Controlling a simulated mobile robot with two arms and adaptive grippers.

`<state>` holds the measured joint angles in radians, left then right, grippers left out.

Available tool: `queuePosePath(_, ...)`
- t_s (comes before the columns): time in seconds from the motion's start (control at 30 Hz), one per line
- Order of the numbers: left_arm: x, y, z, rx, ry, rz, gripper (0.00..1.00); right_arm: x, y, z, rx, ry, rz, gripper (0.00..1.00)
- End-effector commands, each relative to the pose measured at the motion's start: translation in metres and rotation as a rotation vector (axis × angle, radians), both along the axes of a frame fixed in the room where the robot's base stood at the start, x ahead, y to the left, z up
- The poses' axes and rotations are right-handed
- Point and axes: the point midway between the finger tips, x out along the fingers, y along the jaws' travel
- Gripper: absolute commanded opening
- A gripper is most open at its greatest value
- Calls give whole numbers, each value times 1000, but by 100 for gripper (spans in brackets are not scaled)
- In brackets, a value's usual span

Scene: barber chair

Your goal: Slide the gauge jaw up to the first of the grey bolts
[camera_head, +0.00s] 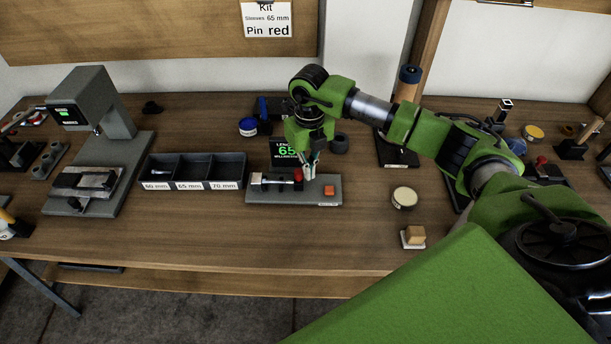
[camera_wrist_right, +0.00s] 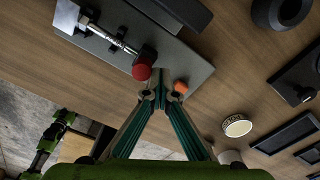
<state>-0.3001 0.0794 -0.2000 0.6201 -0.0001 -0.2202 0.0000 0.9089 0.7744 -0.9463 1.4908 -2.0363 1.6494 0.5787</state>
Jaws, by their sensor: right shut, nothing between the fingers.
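The length gauge (camera_head: 318,198) is a grey plate at the middle of the bench. Its dark jaw carries a red knob (camera_head: 298,174), also seen in the wrist view (camera_wrist_right: 142,70). A grey bolt (camera_wrist_right: 112,40) lies along the gauge between the pale end block (camera_wrist_right: 70,14) and the jaw; its end by the jaw is partly hidden, so contact is unclear. My right gripper (camera_head: 311,171) is shut and empty, pointing down beside the knob, between it and the orange button (camera_head: 329,190). Touch with the knob is unclear. My left gripper is not distinguishable.
A dark bin (camera_head: 194,187) with 60, 65 and 70 mm compartments stands left of the gauge; something small and bright lies in the 60 mm one. A display (camera_head: 285,152) reading 65 stands behind. A grey press (camera_head: 100,110) is farther left. Bench in front is clear.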

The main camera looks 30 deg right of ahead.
Motion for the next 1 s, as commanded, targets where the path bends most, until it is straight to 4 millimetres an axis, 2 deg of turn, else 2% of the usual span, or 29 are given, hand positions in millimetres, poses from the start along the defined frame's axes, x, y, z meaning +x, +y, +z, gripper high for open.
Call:
queuePosePath(0.43,0,0,0,0,0,0,24,0,2,1,6,-3,4,0)
queuePosePath(0.87,0,0,1,0,0,0,24,-6,-9,1,4,-1,2,0)
queuePosePath(1.0,0,0,6,0,0,0,24,-6,-9,8,3,-2,1,0)
